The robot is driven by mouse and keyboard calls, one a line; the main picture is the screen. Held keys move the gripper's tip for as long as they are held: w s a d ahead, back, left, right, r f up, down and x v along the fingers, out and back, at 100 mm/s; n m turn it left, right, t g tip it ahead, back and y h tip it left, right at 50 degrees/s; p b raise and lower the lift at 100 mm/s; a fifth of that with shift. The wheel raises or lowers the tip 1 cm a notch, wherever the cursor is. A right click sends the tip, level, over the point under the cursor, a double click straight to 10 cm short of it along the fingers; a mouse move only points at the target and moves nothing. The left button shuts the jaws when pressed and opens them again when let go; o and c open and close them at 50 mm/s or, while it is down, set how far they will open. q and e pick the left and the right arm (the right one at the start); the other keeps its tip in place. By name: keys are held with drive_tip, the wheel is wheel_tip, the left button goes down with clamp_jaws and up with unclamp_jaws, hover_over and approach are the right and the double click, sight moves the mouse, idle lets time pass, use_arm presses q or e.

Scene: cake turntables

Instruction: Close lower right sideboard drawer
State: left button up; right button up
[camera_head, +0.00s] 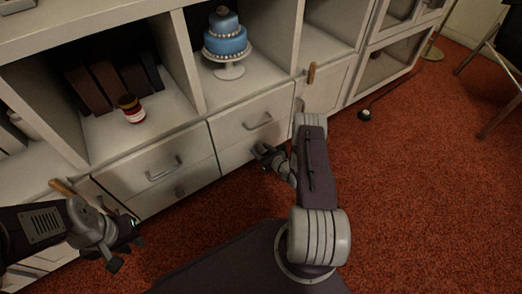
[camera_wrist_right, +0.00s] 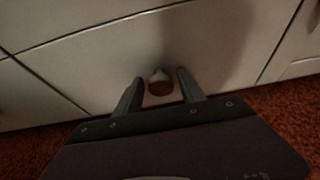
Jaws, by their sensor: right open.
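The lower right drawer (camera_head: 236,154) of the white sideboard is under the upper right drawer (camera_head: 247,117) in the head view. Its front looks flush or nearly so; a small gap cannot be told. My right gripper (camera_head: 268,157) is at this front and hides its right part. In the right wrist view, the open fingers of my right gripper (camera_wrist_right: 159,92) point at the pale drawer front (camera_wrist_right: 220,50), with a small handle-like piece (camera_wrist_right: 158,76) between their tips. Contact cannot be told. My left gripper (camera_head: 125,250) is low at the left, open and empty, apart from these drawers.
Left drawers with metal handles (camera_head: 163,170) sit beside the right ones. A blue tiered cake (camera_head: 226,38) on a stand and a red-and-white jar (camera_head: 131,109) are on the shelves above. A chair (camera_head: 500,60) stands far right.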

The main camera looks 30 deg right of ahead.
drive_tip(key=p+v, duration=0.5)
drive_tip(key=v, duration=0.4)
drive_tip(key=shift+p, duration=0.3)
